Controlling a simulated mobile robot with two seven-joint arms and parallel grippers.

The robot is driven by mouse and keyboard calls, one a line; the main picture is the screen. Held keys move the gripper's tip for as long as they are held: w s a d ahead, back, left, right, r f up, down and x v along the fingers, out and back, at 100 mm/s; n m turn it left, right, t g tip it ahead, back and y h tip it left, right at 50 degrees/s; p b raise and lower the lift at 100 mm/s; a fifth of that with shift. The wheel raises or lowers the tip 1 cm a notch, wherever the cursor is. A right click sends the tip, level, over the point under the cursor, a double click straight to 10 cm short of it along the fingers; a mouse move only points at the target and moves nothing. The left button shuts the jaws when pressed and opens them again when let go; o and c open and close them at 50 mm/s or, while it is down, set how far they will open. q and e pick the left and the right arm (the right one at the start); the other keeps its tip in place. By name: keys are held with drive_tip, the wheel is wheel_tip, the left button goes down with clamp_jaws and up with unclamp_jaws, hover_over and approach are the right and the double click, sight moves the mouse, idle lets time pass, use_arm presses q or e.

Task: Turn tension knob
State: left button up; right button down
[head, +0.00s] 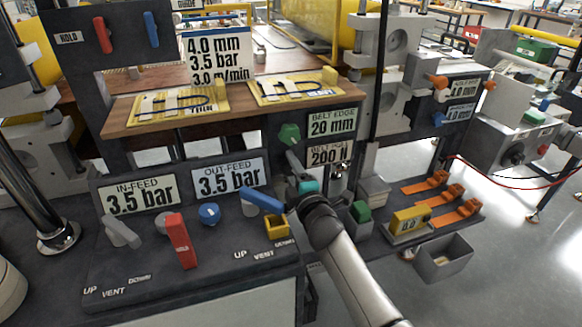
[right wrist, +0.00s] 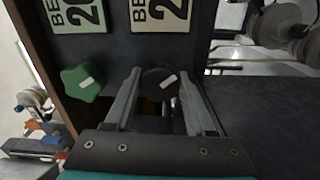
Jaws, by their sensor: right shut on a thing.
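The tension knob (right wrist: 158,82) is dark and round with a white mark. In the right wrist view it sits between the two fingers of my right gripper (right wrist: 159,78), which is shut on it. In the head view my right gripper (head: 294,163) reaches the dark panel just below the green knob (head: 289,134), beside the belt reading of 200 N (head: 327,156); there the gripper covers the tension knob. The green knob also shows in the right wrist view (right wrist: 83,82), left of the fingers and apart from them. My left gripper is not in view.
The BELT EDGE 20 mm label (head: 331,122) is above the 200 N one. A blue lever (head: 263,201) and a yellow block (head: 277,227) are close left of my right wrist. A red lever (head: 181,241) stands further left. Orange clips (head: 440,198) and a grey bin (head: 443,259) are right.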

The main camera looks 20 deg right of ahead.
drive_tip(key=shift+r+m, duration=0.1)
drive_tip(key=shift+m, duration=0.2)
idle(0.4)
drive_tip(key=c, duration=0.6)
unclamp_jaws()
drive_tip(key=o, duration=0.3)
drive_tip(key=shift+o, duration=0.3)
drive_tip(key=shift+s, duration=0.1)
